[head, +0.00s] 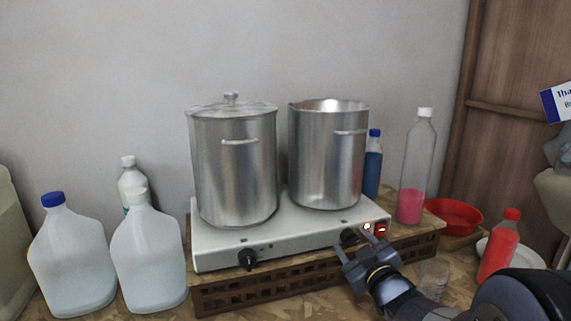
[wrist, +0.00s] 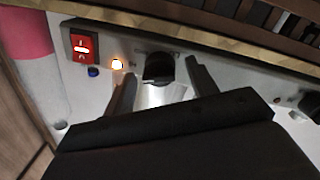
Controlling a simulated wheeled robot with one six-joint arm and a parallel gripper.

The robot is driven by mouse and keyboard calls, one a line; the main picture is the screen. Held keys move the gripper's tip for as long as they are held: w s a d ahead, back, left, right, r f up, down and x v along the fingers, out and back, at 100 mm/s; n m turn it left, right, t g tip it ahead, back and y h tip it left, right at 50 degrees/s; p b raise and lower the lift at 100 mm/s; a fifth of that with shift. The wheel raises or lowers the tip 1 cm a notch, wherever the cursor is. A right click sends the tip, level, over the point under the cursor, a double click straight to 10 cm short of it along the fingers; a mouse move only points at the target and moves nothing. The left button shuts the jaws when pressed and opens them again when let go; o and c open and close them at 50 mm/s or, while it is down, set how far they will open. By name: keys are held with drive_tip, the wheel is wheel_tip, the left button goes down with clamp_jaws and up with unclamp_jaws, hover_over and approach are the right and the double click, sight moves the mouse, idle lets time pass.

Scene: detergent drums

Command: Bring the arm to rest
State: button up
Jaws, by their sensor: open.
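My gripper (head: 355,244) is open in front of the right end of a white two-burner hot plate (head: 300,243). In the wrist view my gripper (wrist: 162,82) has its fingers on either side of a black knob (wrist: 158,68); I cannot tell whether they touch it. This right knob (head: 348,237) is partly hidden by my gripper in the head view. Beside it are a glowing indicator lamp (wrist: 117,64) and a red switch (wrist: 82,46). The left knob (head: 248,259) stands clear of my gripper.
A lidded steel pot (head: 235,165) and an open steel pot (head: 328,160) stand on the hot plate. Jugs (head: 150,255) stand left. A pink-filled bottle (head: 413,185), a red bowl (head: 455,216) and a red bottle (head: 499,250) are near my arm on the right.

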drive_tip(key=shift+f+n, duration=0.1)
drive_tip(key=shift+n, duration=0.4)
drive_tip(key=shift+b+v, duration=0.3)
drive_tip(key=shift+v, duration=2.65)
